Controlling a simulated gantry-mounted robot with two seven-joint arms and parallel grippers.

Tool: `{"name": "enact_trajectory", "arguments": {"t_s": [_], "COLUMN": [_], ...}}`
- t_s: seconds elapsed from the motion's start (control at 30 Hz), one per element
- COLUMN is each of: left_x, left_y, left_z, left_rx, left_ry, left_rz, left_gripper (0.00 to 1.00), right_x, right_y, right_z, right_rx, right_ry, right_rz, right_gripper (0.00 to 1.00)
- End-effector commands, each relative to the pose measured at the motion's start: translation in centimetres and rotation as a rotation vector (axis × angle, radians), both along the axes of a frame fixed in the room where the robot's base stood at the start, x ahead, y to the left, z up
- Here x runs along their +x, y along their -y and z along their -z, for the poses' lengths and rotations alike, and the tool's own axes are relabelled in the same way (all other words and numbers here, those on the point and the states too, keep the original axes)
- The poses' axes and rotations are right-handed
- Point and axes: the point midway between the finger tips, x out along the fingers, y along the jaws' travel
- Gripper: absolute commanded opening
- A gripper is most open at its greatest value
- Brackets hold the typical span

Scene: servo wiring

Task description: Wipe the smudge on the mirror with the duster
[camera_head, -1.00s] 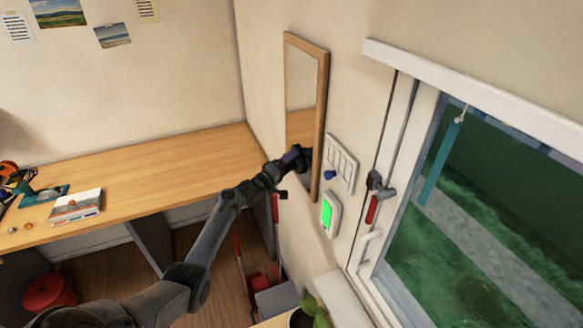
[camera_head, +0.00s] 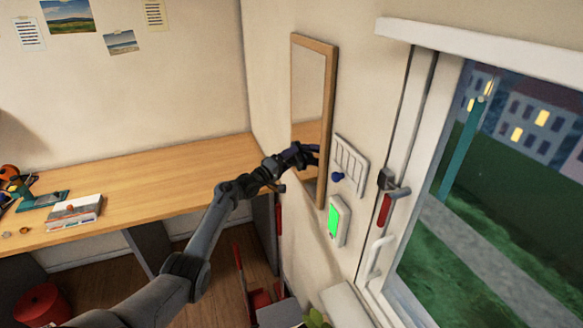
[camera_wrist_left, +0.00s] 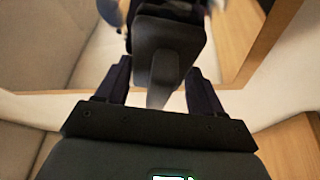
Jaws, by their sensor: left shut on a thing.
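The tall mirror (camera_head: 309,85) with a wooden frame hangs on the wall left of the window. It also shows in the left wrist view (camera_wrist_left: 88,55), close beyond the gripper. My left gripper (camera_head: 297,157) is in front of the mirror's lower half. In the left wrist view, my left gripper (camera_wrist_left: 163,78) is shut on a dark handle, which I take to be the duster (camera_wrist_left: 165,45). The duster's far end is blurred and partly cut off; I cannot tell whether it touches the glass. I cannot make out the smudge. My right gripper is not in view.
A switch panel (camera_head: 349,165) and a device with a green screen (camera_head: 338,222) are on the wall right of the mirror. The window (camera_head: 480,190) with its red handle is further right. A wooden desk (camera_head: 165,180) runs along the left. Red items stand on the floor below.

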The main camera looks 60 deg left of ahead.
Motion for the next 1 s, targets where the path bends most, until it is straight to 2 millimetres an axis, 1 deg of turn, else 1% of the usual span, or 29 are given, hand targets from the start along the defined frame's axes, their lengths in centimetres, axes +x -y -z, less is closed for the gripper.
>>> {"name": "enact_trajectory", "arguments": {"t_s": [0.03,0.1,0.27,0.37,0.7,0.87,1.0], "left_x": [0.0,0.1,0.1,0.1,0.4,0.4,0.3], "left_y": [-0.3,-0.5,-0.7,-0.7,-0.6,-0.5,0.1], "left_z": [0.3,0.2,-0.1,-0.5,-2.8,-3.1,-3.2], "left_rx": [0.000,0.000,0.000,0.000,0.000,-0.001,-0.002], "left_ry": [0.001,0.000,0.000,0.000,0.000,0.000,-0.001], "left_rz": [0.000,0.000,0.000,0.000,0.000,0.001,0.003], "left_gripper": [0.36,0.36,0.36,0.36,0.36,0.36,0.36], "right_x": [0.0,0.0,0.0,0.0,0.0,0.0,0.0], "right_y": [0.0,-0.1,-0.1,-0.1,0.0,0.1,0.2], "right_z": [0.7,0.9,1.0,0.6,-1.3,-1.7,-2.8], "right_rx": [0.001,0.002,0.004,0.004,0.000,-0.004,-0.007], "right_ry": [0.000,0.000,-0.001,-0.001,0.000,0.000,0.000], "right_rz": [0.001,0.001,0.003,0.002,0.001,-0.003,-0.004], "right_gripper": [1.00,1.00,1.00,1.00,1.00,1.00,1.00]}}
